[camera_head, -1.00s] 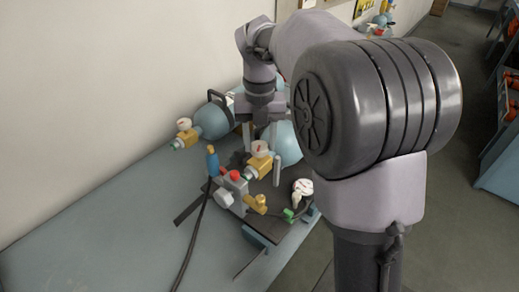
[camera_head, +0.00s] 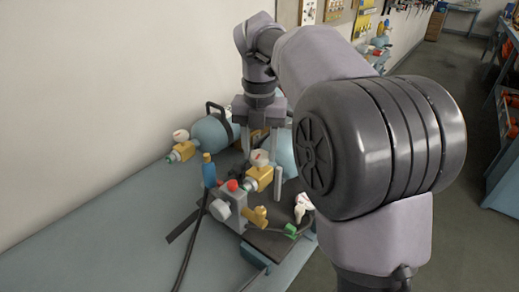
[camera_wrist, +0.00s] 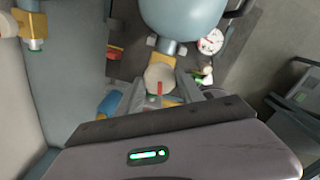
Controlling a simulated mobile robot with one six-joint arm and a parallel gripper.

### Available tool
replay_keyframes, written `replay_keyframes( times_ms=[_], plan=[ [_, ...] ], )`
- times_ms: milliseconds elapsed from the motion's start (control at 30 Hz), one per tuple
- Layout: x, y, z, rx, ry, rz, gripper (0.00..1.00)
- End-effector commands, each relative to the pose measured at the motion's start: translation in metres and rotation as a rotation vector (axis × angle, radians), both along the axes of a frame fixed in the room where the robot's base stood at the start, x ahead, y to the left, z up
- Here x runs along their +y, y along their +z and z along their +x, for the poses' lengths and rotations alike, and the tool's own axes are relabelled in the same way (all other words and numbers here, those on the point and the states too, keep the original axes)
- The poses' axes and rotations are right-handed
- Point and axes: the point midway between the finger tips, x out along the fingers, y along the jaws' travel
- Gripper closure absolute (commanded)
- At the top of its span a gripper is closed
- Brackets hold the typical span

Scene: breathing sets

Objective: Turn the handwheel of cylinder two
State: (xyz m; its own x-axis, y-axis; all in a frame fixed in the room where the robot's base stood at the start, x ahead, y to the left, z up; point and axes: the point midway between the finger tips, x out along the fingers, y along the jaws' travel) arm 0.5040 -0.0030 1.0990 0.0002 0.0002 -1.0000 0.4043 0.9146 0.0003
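A blue cylinder (camera_head: 284,150) lies on the bench, partly hidden behind my gripper, with a brass valve (camera_head: 258,178) at its near end. Its pale round handwheel (camera_head: 259,157) with a red mark sits between my fingers; it also shows in the wrist view (camera_wrist: 159,78). My gripper (camera_head: 262,177) points down and is open, one finger on each side of the handwheel. I cannot tell whether the fingers touch it. A second blue cylinder (camera_head: 211,134) lies to the left, with its own pale handwheel (camera_head: 180,135). No number is readable on either.
A grey block (camera_head: 229,205) with a red knob, a blue fitting and a dark hose stands close in front of the valve. A white gauge (camera_head: 303,203) and green fitting are at the right. The bench (camera_head: 110,240) is clear at the left front.

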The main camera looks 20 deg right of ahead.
Motion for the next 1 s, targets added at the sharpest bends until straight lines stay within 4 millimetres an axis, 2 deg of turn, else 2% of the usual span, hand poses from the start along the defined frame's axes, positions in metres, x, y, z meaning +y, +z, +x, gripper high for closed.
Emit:
replay_keyframes(
  times_ms=[33, 100, 367, 467, 567, 800, 900, 1000],
  plan=[
    [0.0, 0.0, 0.0, 0.0, 0.0, 0.0, 0.46],
    [0.0, 0.0, 0.0, 0.0, 0.0, 0.0, 0.34],
    [0.0, 0.0, 0.0, 0.0, 0.001, 0.0, 0.34],
    [0.0, 0.006, 0.0, 0.0, 0.0, 0.0, 0.34],
    [0.0, 0.028, 0.0, -0.002, 0.0, -0.001, 0.34],
    [0.0, 0.111, 0.001, -0.002, 0.0, -0.001, 0.34],
    [0.0, 0.14, 0.001, -0.002, 0.0, -0.001, 0.34],
    [0.0, 0.16, 0.0, 0.0, -0.001, 0.0, 0.34]
  ],
)
